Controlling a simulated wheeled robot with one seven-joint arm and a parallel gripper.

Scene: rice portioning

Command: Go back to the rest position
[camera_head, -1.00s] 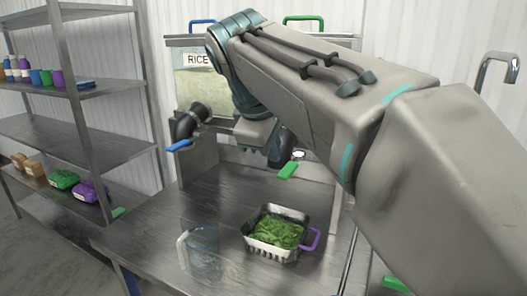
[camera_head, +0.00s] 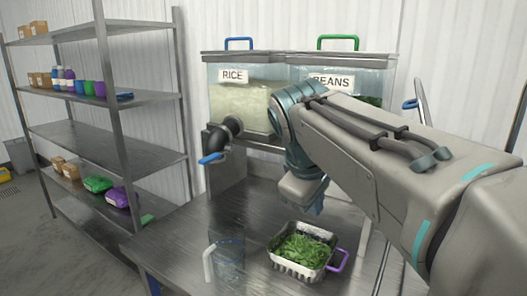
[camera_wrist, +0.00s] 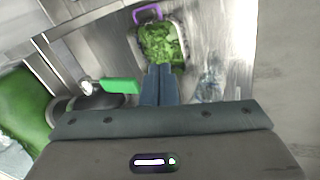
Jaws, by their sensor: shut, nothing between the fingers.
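My gripper (camera_head: 316,206) hangs below my bent arm, above the steel counter and in front of the dispensers. In the wrist view its two dark fingers (camera_wrist: 160,84) are together, with nothing between them. A metal pan (camera_head: 278,266) of green leaves (camera_head: 303,250) with a purple handle (camera_head: 338,262) stands on the counter below and apart from my gripper. The pan also shows ahead of the fingertips in the wrist view (camera_wrist: 183,55). A clear jug (camera_head: 229,262) with a pale handle stands left of the pan.
The rice dispenser (camera_head: 240,107) has a dark spout and blue lever (camera_head: 211,158). The beans dispenser (camera_head: 330,72) is partly behind my arm. A metal shelf rack (camera_head: 95,145) stands at the left. The counter (camera_head: 190,230) is bare left of the jug.

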